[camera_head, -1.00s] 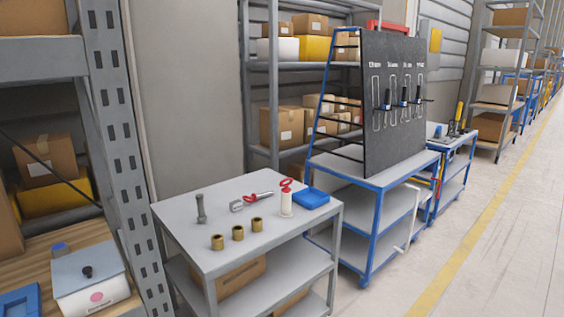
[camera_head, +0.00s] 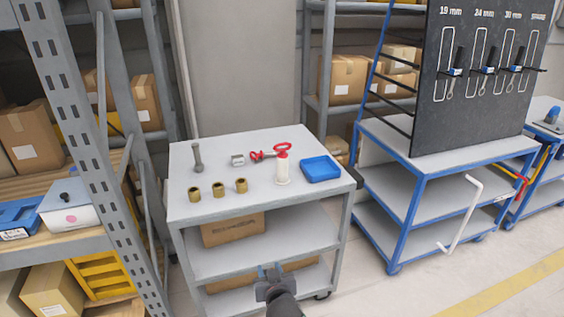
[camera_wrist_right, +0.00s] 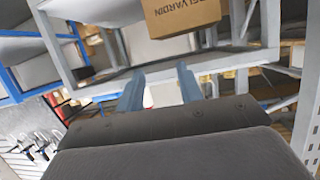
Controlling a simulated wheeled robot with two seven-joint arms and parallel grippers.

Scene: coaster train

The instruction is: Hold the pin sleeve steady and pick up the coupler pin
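The white pin sleeve (camera_head: 282,172) stands upright near the right end of the grey cart's top. A red ring handle, which looks like the coupler pin's (camera_head: 282,148), shows at its top; any shaft inside the sleeve is hidden. My right gripper (camera_head: 269,270) is low in front of the cart, well below and apart from the sleeve. In the right wrist view its two fingers (camera_wrist_right: 160,88) are spread with nothing between them. My left gripper is not in view.
The cart top (camera_head: 225,150) also holds a steel bolt (camera_head: 198,158), several brass bushings (camera_head: 218,189), a red-and-grey coupling part (camera_head: 260,155) and a blue tray (camera_head: 320,168). A cardboard box (camera_head: 233,229) is on the shelf below. A blue-framed tool-board cart (camera_head: 425,172) stands right.

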